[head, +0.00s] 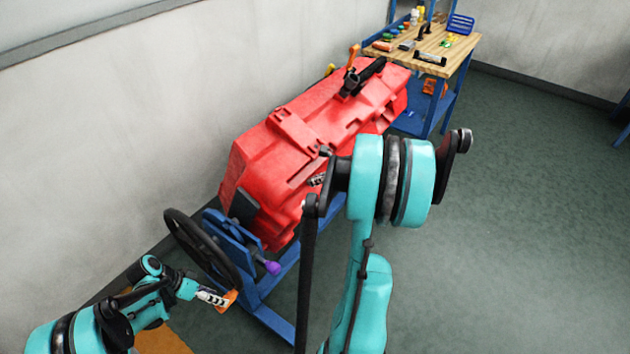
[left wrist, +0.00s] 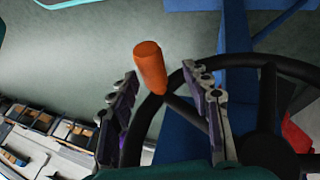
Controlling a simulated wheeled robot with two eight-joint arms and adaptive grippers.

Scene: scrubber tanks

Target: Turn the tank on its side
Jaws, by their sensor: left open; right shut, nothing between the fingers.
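The red tank (head: 300,130) lies along a blue stand (head: 265,290) beside the wall. A black handwheel (head: 178,228) with an orange handle (head: 229,301) is at the stand's near end. My left gripper (head: 219,299) is at this handle. In the left wrist view, the open fingers of my left gripper (left wrist: 160,78) are on either side of the orange handle (left wrist: 150,68), and the black wheel (left wrist: 270,85) curves behind. I cannot tell whether a finger touches the handle. My right gripper (head: 318,180) is shut and empty in front of the tank's side, partly hidden by its arm.
A purple knob (head: 272,268) sticks out from the stand near the wheel. A wooden-topped workbench (head: 440,45) with tools stands beyond the tank. The wall (head: 120,130) is close on the left. The floor (head: 530,200) on the right is clear.

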